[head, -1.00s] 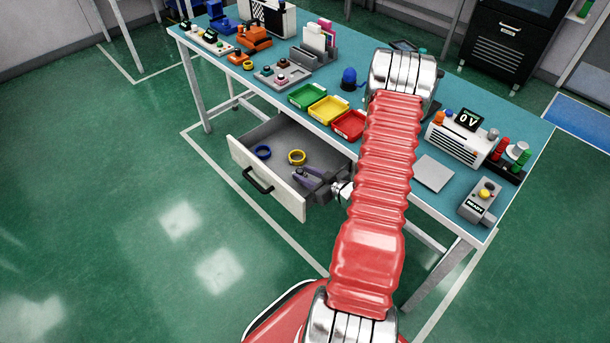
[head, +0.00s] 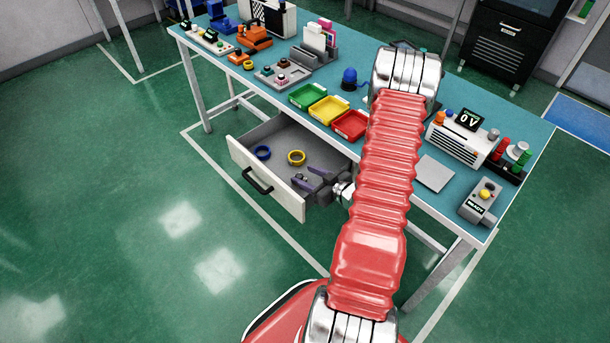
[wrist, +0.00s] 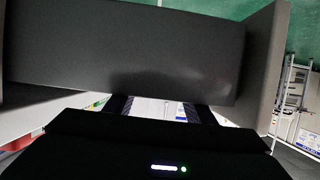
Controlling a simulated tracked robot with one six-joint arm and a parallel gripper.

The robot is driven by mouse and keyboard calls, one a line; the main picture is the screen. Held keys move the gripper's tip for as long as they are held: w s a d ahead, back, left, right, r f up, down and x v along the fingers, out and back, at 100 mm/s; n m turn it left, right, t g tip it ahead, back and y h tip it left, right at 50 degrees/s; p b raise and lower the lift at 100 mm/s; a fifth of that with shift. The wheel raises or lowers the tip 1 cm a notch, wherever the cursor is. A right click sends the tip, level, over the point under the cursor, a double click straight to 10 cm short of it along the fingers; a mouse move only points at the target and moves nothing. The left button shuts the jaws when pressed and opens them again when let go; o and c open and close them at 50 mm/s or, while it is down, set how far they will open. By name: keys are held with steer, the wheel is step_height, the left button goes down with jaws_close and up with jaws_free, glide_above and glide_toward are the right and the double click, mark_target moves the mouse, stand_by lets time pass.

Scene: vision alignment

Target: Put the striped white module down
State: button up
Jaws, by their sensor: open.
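My gripper (head: 308,180) is inside the open drawer (head: 268,188), at its right end, with its two dark fingers spread apart. In the wrist view the fingers (wrist: 160,108) stand on either side of a white patch. That patch may be the striped white module, but most of it is hidden by my gripper body and I cannot make out its stripes for sure. In the head view a small pale shape shows between the fingers, too small to tell. A blue ring (head: 263,153) and a yellow ring (head: 297,157) lie in the drawer, left of my gripper.
The drawer's walls are close around my gripper; a grey wall (wrist: 130,50) fills much of the wrist view. Green, yellow and red trays (head: 351,125) stand on the teal bench above. A white power unit (head: 466,140) and a flat grey plate (head: 434,174) are to the right.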

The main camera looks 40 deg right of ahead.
steer(key=v, duration=1.1)
steer(key=shift+d+r, duration=0.2)
stand_by(0.4)
